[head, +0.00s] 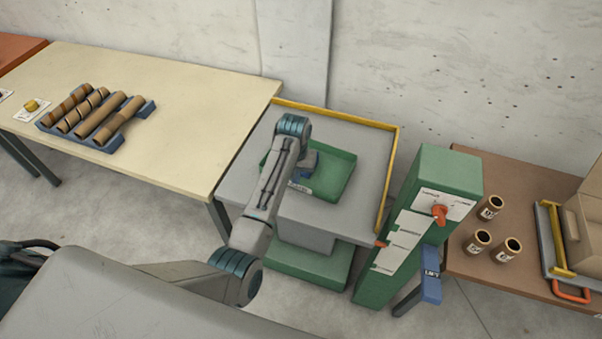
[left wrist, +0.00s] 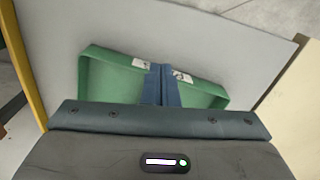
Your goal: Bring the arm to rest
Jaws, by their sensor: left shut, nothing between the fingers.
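My left arm reaches in from the lower left of the head view. Its gripper (head: 308,172) is over a green tray (head: 338,176) on the grey machine top. In the left wrist view my left gripper's blue fingers (left wrist: 161,85) are together with nothing between them, in front of the green tray (left wrist: 105,80). Two white labels show on the tray's rim beside the fingers. I cannot tell whether the fingers touch the tray. My right gripper is not in view.
A cream table (head: 185,110) with a blue rack (head: 100,143) of brown tubes stands left. A yellow rail (head: 340,115) edges the machine top. A green control post (head: 410,235) with a red knob stands right, beside a brown table (head: 500,180) holding three tubes and a cardboard box (head: 585,225).

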